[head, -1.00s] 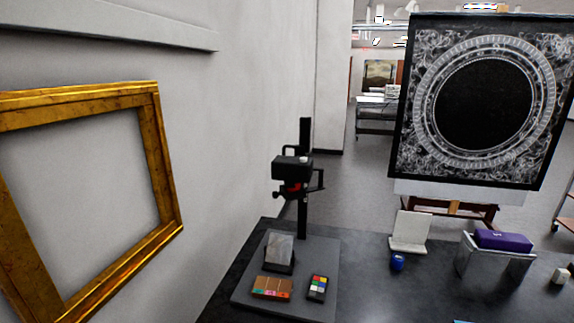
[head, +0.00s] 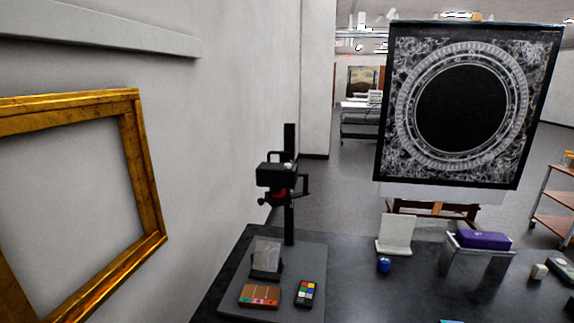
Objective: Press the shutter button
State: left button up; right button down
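A black camera (head: 276,175) is mounted on a dark upright column (head: 289,215) of a copy stand, left of the picture's middle. A small light-coloured knob, possibly the shutter button (head: 288,165), shows on top of the camera; it is too small to be sure. A red part shows under the camera body. The stand's grey base (head: 312,260) holds a tilted grey plate (head: 266,255), a brown strip with coloured patches (head: 260,296) and a colour checker card (head: 306,292). Neither of my grippers is in view.
The dark table (head: 370,295) also bears a white angled stand (head: 396,235), a blue jar (head: 384,264) and a purple box (head: 484,240) on a clear riser. A gilt frame (head: 150,190) is on the left wall. An easel holds a black-and-white panel (head: 400,150).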

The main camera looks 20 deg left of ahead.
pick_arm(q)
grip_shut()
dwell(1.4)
